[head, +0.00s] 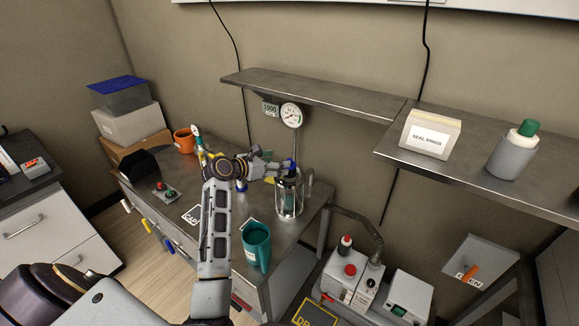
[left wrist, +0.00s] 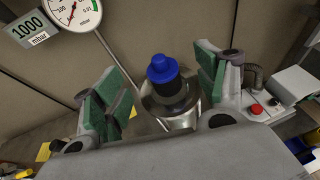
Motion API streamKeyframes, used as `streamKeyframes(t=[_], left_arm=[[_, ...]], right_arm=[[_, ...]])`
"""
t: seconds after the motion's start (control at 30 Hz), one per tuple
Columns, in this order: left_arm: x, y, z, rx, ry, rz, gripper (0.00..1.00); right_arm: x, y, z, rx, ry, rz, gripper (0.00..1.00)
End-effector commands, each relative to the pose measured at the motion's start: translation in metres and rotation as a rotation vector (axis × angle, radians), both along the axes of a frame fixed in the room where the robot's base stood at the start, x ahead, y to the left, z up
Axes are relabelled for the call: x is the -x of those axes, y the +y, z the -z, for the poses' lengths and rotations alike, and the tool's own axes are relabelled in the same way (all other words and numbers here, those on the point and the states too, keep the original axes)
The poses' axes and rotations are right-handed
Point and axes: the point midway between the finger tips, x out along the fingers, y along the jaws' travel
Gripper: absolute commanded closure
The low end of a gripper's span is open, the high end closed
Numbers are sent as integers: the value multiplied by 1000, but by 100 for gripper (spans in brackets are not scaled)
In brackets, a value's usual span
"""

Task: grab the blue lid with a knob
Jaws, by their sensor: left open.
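The blue lid with a knob (left wrist: 163,70) sits on top of a shiny metal vessel (left wrist: 170,118) in the left wrist view. In the head view the metal vessel (head: 289,198) stands near the right end of the bench, and the lid is largely hidden by my gripper. My left gripper (head: 276,169) is open at the vessel's top. In the left wrist view its green-padded fingers (left wrist: 158,85) stand apart on either side of the lid, with a gap on both sides. My right gripper is not in view.
A pressure gauge (head: 291,115) rises behind the vessel. A shelf (head: 320,95) runs along the wall above. A teal mug (head: 257,245) stands near the bench's front edge. An orange mug (head: 184,140) and stacked boxes (head: 130,120) are at the left.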

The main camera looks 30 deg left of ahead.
Motion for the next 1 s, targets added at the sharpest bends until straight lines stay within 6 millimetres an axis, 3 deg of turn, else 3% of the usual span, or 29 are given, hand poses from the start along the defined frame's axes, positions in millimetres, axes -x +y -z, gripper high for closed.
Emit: streamKeyframes(t=[0.2,0.67,1.0], left_arm=[[-10,-3,4,0,1,0,28],[-13,-4,5,0,1,0,28],[-39,-10,15,-1,1,1,28]], right_arm=[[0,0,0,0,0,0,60],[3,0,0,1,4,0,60],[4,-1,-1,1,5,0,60]])
